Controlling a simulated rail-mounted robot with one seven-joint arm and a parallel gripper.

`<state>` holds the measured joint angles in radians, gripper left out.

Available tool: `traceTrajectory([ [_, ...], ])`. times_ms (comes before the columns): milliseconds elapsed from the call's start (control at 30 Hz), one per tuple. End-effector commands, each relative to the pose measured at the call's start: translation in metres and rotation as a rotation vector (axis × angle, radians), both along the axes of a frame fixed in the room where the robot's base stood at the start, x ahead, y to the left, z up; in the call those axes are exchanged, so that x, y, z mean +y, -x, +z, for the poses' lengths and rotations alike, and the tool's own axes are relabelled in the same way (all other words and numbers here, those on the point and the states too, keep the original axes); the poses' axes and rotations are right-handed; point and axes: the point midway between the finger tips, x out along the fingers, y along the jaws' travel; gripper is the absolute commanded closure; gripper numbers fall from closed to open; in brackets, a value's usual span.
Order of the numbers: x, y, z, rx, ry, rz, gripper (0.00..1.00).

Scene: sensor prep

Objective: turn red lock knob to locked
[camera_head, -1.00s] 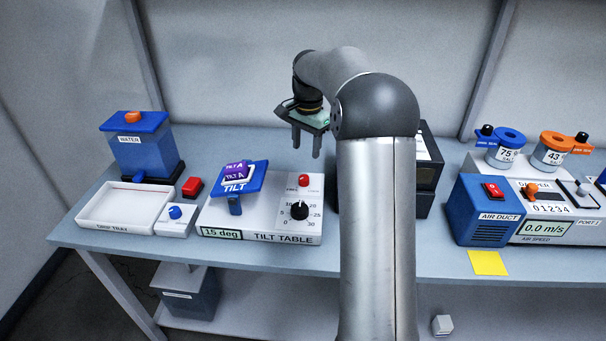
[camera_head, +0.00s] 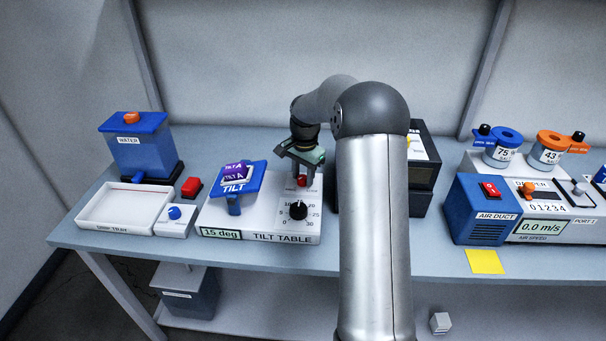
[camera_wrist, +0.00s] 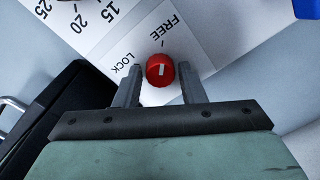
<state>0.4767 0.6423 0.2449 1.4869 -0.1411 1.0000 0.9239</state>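The red lock knob (camera_head: 302,181) is on the white tilt table unit (camera_head: 275,222), behind the black dial (camera_head: 298,210). In the wrist view the red knob (camera_wrist: 160,66) has a white line that points roughly to the FREE mark; the LOCK label (camera_wrist: 127,63) is to its left. My gripper (camera_head: 301,172) is at the knob, pointing down. In the wrist view my gripper (camera_wrist: 160,76) is open, with one finger on each side of the knob and small gaps showing. Whether the fingertips are down around the knob or just above it is hard to tell.
The blue tilt plate (camera_head: 236,188) stands left of the knob, and the display (camera_head: 220,234) reads 15 deg. A black box (camera_head: 424,165) stands close on the right, partly hidden by my arm. The red button (camera_head: 191,187) and white drip tray (camera_head: 125,208) are further left.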

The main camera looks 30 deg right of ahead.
Motion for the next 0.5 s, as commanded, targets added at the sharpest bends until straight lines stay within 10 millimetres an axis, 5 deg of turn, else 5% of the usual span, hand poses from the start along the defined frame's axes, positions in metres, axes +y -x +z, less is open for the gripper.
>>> traceTrajectory([
  [33, 0.0, 0.0, 0.0001, 0.0, 0.0, 0.0, 0.78],
  [100, 0.0, 0.0, 0.0002, 0.0, 0.0, 0.0, 0.95],
  [500, -0.0001, -0.0002, 0.0004, 0.0, 0.0, 0.054, 0.95],
])
